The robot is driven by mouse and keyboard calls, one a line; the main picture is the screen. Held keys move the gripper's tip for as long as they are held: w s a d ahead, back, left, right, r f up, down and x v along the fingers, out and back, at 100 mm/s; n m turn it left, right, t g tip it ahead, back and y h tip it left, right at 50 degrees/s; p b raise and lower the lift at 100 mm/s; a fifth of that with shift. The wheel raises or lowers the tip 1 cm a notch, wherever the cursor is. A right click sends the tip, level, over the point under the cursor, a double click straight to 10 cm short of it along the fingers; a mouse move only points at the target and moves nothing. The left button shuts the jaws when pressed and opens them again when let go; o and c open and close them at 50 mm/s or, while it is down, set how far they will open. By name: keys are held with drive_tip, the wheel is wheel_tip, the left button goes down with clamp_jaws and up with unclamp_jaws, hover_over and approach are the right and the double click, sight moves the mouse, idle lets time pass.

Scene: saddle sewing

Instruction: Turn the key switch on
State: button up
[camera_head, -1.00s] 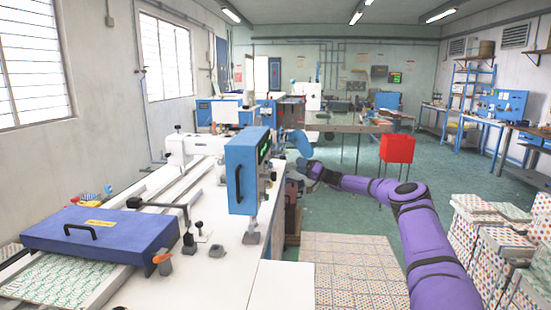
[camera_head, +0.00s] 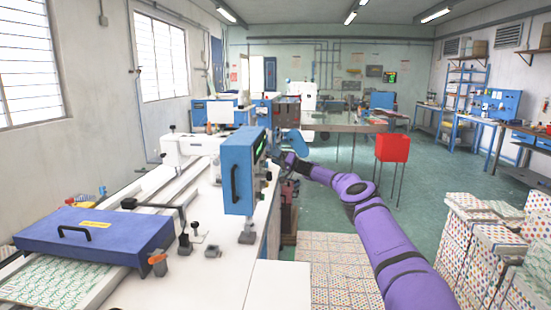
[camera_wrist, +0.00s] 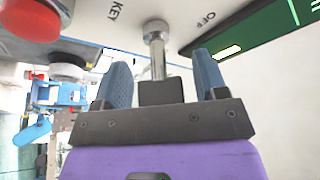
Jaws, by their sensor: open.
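The key switch (camera_wrist: 156,32) shows in the wrist view as a silver round collar with a metal shaft, on a pale panel marked "KEY" and "OFF". My gripper (camera_wrist: 159,59) is open, with one blue finger on each side of the shaft and visible gaps on both sides. In the head view my gripper (camera_head: 282,158) is at the right side of the blue machine head (camera_head: 239,170), partly hidden by it. The key switch cannot be made out in the head view.
In the wrist view a red button (camera_wrist: 28,18) and a grey knob (camera_wrist: 68,66) stand left of the key switch, and a green display (camera_wrist: 262,32) is at the right. In the head view a red box stand (camera_head: 392,148) and patterned stacks (camera_head: 480,240) are to the right.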

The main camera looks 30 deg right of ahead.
drive_tip(key=shift+c, duration=0.5)
drive_tip(key=c, duration=0.8)
drive_tip(key=shift+m, duration=0.3)
drive_tip(key=m+h, duration=0.2)
drive_tip(key=m, duration=0.2)
drive_tip(key=shift+d, duration=0.1)
drive_tip(key=m+h, duration=0.1)
drive_tip(key=m, duration=0.1)
drive_tip(key=m+g, duration=0.1)
drive_tip(key=m, duration=0.1)
drive_tip(key=shift+f+m+h, duration=0.1)
drive_tip(key=shift+m+h, duration=0.3)
drive_tip(key=m+g, duration=0.1)
drive_tip(key=m, duration=0.3)
drive_tip(key=shift+f+g, duration=0.1)
drive_tip(key=shift+g, duration=0.3)
drive_tip(key=shift+f+m+g, duration=0.15)
drive_tip(key=shift+m+g, duration=0.75)
drive_tip(key=shift+m, duration=0.8)
